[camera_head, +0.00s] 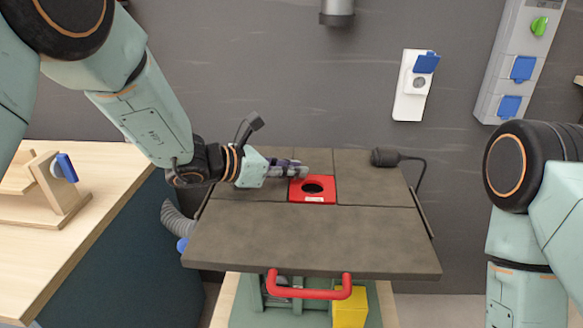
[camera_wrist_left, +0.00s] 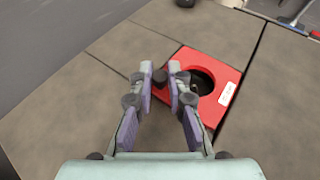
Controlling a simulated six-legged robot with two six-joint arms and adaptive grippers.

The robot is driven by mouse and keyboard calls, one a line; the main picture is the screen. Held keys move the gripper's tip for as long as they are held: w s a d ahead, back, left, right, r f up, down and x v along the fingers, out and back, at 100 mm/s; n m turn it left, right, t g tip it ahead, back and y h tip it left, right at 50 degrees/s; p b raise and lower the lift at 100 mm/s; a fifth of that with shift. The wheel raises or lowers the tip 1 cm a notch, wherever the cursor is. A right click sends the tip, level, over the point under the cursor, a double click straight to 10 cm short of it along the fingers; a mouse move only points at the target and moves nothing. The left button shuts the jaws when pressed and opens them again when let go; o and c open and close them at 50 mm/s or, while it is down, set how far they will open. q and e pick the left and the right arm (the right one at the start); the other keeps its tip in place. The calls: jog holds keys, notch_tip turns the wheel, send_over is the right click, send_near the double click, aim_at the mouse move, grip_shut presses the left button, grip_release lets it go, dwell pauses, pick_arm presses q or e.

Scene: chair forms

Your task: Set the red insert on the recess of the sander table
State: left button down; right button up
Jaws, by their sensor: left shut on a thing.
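The red insert (camera_head: 325,196) is a square plate with a round dark hole and a small white label. It lies at the middle of the grey sander table (camera_head: 300,240), where the seams of the top meet. It also shows in the left wrist view (camera_wrist_left: 222,65), with a black knob (camera_wrist_left: 180,78) at its near left corner. My left gripper (camera_head: 298,168) reaches in from the left and is shut on the insert by this knob. The recess is hidden under the insert. I cannot tell whether the insert sits flush. My right gripper is out of view.
A red handle (camera_head: 309,286) sticks out below the front edge. A wooden bench (camera_head: 95,220) is at the left.

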pick_arm(q)
jog(key=shift+f, duration=0.2)
jog(key=c, duration=1.2)
grip_release()
jog(key=shift+a, duration=0.1)
jog(key=v, duration=1.2)
jog(key=shift+r, duration=0.1)
